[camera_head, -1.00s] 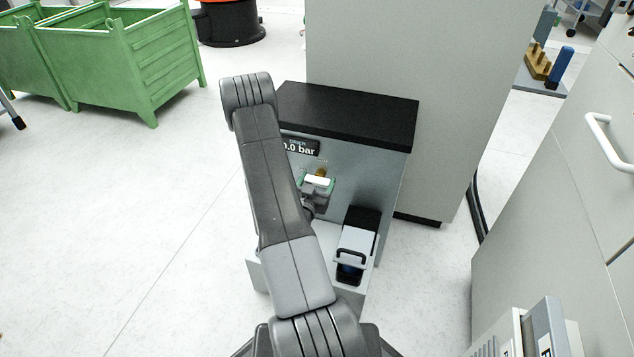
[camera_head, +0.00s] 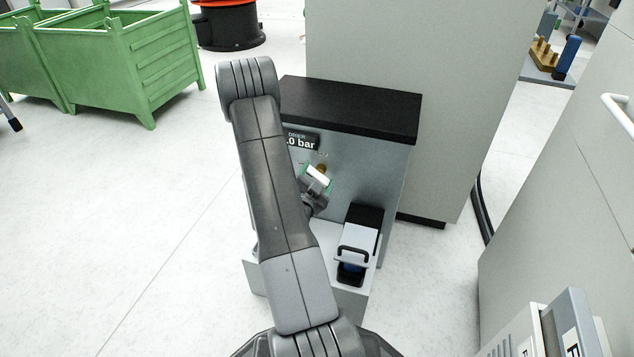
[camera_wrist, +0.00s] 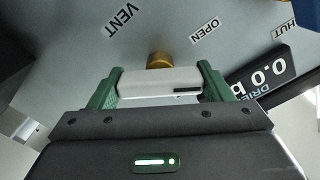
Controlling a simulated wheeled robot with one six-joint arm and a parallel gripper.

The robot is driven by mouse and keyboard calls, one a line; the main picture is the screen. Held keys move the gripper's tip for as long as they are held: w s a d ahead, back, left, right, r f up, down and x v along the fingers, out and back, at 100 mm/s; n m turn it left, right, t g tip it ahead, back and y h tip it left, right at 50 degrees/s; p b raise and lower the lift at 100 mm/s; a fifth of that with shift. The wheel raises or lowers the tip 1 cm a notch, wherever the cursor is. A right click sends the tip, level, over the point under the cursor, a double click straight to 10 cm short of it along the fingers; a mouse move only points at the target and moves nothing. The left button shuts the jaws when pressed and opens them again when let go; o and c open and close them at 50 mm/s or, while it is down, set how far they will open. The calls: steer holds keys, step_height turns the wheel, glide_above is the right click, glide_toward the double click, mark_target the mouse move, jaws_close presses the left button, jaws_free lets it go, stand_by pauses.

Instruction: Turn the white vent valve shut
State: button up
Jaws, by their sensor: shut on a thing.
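The white vent valve handle (camera_wrist: 160,84) sits in front of a brass stem (camera_wrist: 159,60) on the grey panel, with a "VENT" label (camera_wrist: 122,20) and an "OPEN" label (camera_wrist: 205,31) beside it in the wrist view. My gripper (camera_wrist: 158,88) has green fingers on both ends of the white handle and is shut on it. In the head view the white handle (camera_head: 318,177) is tilted, its right end lower, just below the brass stem (camera_head: 321,168). My arm hides the panel's left part.
The grey drier cabinet (camera_head: 365,160) has a black top and a display (camera_head: 303,140) reading about 0.0 bar, partly hidden. A grey and black handled unit (camera_head: 357,245) stands on its ledge. A tall cabinet (camera_head: 420,90) is behind; green crates (camera_head: 150,65) are at left. Floor at left is clear.

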steer(key=m, duration=0.5)
steer(key=shift+m, duration=0.3)
steer(key=m, duration=0.5)
stand_by(0.4)
steer(key=o, duration=1)
steer(key=p+v, duration=0.2)
steer(key=v, duration=1.1)
steer(key=shift+s+a, duration=0.1)
steer(key=shift+s, duration=0.25)
